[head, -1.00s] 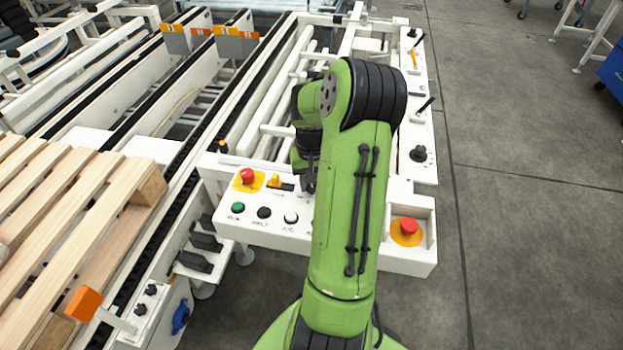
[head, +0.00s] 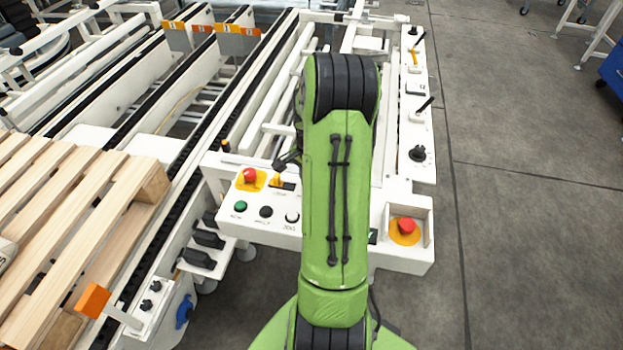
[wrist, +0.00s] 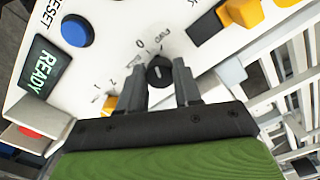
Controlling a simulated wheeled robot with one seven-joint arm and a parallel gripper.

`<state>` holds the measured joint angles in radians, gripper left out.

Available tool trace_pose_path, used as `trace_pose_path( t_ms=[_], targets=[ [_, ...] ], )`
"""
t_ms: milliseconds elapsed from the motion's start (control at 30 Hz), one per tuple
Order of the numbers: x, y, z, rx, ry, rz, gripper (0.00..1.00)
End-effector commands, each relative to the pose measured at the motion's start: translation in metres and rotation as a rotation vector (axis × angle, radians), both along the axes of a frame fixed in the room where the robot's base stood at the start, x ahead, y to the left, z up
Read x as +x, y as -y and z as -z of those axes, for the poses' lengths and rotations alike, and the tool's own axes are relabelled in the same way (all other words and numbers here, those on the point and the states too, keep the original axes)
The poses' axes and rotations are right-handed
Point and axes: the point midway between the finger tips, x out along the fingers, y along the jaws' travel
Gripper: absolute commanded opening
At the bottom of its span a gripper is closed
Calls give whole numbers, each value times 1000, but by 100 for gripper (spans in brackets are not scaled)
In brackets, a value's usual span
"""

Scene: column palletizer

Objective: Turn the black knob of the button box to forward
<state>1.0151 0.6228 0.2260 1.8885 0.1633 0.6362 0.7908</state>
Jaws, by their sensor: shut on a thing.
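The black knob (wrist: 160,71) sits on the white panel of the button box (wrist: 117,32) in the wrist view. Printed marks, including a 0 and what looks like FWD, stand above it; a pale line shows on its face. I cannot tell exactly which mark the line points to. My gripper (wrist: 160,78) has its two grey fingers on either side of the knob, shut on it. In the head view the button box (head: 225,228) shows at the conveyor's near end, and my arm hides the knob and most of the gripper.
Near the knob are a blue button (wrist: 76,31), a READY display (wrist: 44,67) and a yellow switch (wrist: 243,12). In the head view a red emergency button (head: 250,175) and another red button (head: 407,226) flank my arm.

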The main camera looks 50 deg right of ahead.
Motion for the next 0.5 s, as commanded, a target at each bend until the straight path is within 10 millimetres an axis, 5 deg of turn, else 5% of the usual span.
trace_pose_path(
  t_ms=[500],
  targets=[
    [1,1,0,-1,1,312,3]
  ],
)
